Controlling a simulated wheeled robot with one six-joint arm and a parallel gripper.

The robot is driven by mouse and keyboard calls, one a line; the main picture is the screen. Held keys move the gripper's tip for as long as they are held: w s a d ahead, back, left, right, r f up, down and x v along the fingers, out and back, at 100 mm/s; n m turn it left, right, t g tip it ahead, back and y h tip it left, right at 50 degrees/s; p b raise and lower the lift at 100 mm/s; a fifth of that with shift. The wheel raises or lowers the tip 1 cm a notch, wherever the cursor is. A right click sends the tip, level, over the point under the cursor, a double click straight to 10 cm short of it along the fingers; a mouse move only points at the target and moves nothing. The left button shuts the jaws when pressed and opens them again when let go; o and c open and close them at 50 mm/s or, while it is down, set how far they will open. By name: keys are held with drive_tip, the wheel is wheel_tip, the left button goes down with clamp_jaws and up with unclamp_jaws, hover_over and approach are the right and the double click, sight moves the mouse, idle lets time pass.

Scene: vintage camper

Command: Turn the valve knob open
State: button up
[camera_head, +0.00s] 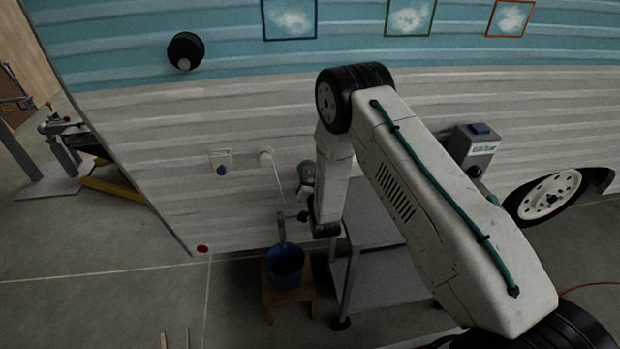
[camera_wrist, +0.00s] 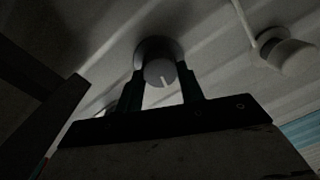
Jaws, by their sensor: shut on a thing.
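The valve knob (camera_wrist: 158,72) is a round grey knob with a pale line on its face. In the wrist view it sits between the two dark fingers of my gripper (camera_wrist: 163,82), one on each side. My gripper is shut on it. A larger grey round body shows behind the knob, against the ribbed wall. In the head view my arm reaches down close to the trailer wall, and I cannot make out the knob clearly there. A grey pipe (camera_head: 282,229) hangs above a blue bucket (camera_head: 285,265).
The bucket stands on a small wooden stool (camera_head: 272,296). A white fitting with a hose (camera_head: 267,158) is on the wall, also in the wrist view (camera_wrist: 290,54). A socket (camera_head: 221,161) is left of it. A grey box (camera_head: 474,146) and a wheel (camera_head: 548,196) are right.

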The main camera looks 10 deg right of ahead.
drive_tip(key=m, duration=0.4)
drive_tip(key=shift+m, duration=0.3)
drive_tip(key=m, duration=0.3)
drive_tip(key=shift+f+m, duration=0.1)
drive_tip(key=shift+m, duration=0.3)
drive_tip(key=m, duration=0.3)
drive_tip(key=shift+m+h, duration=0.4)
drive_tip(key=shift+f+m, duration=0.1)
drive_tip(key=shift+m, duration=1.8)
drive_tip(key=o, duration=1)
